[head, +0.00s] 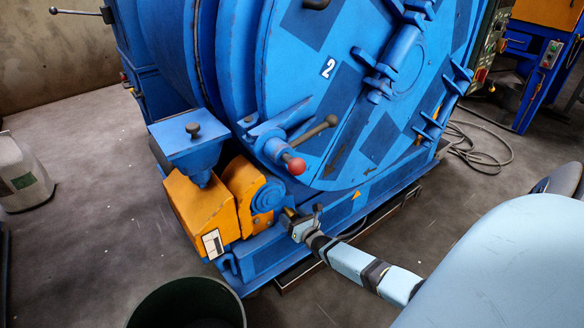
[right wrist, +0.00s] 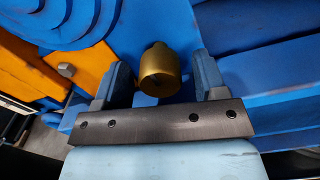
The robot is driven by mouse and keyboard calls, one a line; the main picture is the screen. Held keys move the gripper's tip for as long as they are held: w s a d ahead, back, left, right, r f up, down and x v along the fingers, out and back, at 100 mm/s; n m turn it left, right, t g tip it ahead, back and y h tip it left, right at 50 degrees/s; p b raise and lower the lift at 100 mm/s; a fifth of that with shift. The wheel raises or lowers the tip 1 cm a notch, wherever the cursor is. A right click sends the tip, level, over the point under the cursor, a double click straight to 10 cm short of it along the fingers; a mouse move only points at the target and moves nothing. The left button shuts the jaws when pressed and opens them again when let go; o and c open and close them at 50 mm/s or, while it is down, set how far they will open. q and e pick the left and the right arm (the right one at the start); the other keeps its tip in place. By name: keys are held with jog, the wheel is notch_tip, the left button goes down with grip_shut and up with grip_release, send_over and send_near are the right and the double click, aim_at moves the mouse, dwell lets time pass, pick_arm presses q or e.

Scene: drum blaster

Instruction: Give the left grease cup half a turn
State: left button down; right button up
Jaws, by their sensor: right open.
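A brass, round grease cup (right wrist: 160,72) shows in the right wrist view, on the blue machine's lower front. My right gripper (head: 301,212) is open, with one finger on each side of the cup. A gap shows between the cup and each finger, so it is not clamped. In the head view I cannot make out the cup at the gripper. Only one cup is visible, so its place among others cannot be told. My left gripper is in neither view.
The blue drum machine (head: 300,75) fills the middle. An orange housing (head: 203,205) stands left of the gripper, and a red-knobbed lever (head: 296,166) sticks out above it. A dark green bin (head: 190,305) stands in front. Grey floor at left is mostly clear.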

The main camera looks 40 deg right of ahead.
jog(key=shift+w, duration=0.15)
jog(key=shift+c, duration=0.4)
jog(key=c, duration=0.8)
jog(key=shift+m, duration=0.3)
